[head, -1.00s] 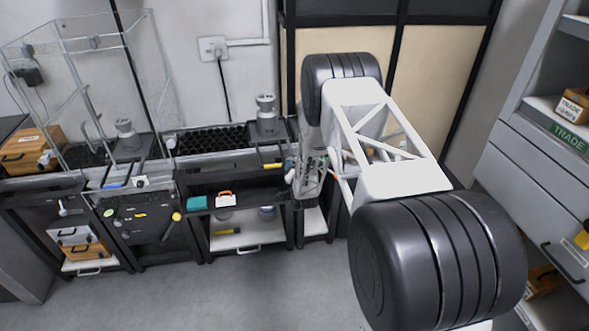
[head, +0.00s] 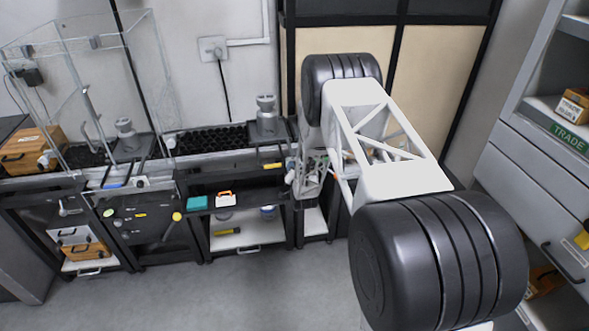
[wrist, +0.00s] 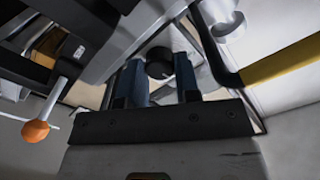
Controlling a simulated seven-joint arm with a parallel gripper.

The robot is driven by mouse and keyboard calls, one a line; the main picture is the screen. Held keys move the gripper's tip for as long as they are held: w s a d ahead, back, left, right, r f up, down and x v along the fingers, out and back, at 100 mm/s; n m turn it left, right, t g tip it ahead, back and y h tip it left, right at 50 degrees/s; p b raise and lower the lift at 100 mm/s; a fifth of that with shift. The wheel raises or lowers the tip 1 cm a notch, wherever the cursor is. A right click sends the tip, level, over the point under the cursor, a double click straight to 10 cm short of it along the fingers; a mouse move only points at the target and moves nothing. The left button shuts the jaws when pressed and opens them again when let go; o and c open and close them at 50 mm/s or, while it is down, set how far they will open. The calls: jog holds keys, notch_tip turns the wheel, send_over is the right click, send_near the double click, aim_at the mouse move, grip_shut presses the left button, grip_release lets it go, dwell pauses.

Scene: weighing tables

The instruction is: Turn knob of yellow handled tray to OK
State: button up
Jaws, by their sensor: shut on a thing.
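A round black knob (wrist: 159,62) shows in the wrist view between the two blue-grey fingers of my gripper (wrist: 157,76). My gripper is shut on the knob. Its pointer and any OK mark cannot be made out. A yellow handle (wrist: 282,62) on a black bar lies to the right of the fingers in the wrist view. In the head view a small yellow handle (head: 271,165) shows at the bench's front edge, just left of my arm's end. The knob and my fingertips cannot be made out there.
An orange ball-ended lever (wrist: 36,131) is left of my fingers in the wrist view. In the head view, a grey device (head: 266,118) and a black grid tray (head: 212,138) stand on the bench. A teal box (head: 197,202) sits on the shelf below. The floor in front is clear.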

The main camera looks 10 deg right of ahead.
jog(key=n, duration=0.9)
jog(key=shift+n, duration=0.4)
dwell(0.4)
jog(key=o, duration=0.9)
jog(key=shift+o, duration=0.2)
jog(key=shift+s, duration=0.15)
jog(key=s, duration=0.7)
jog(key=shift+s, duration=0.25)
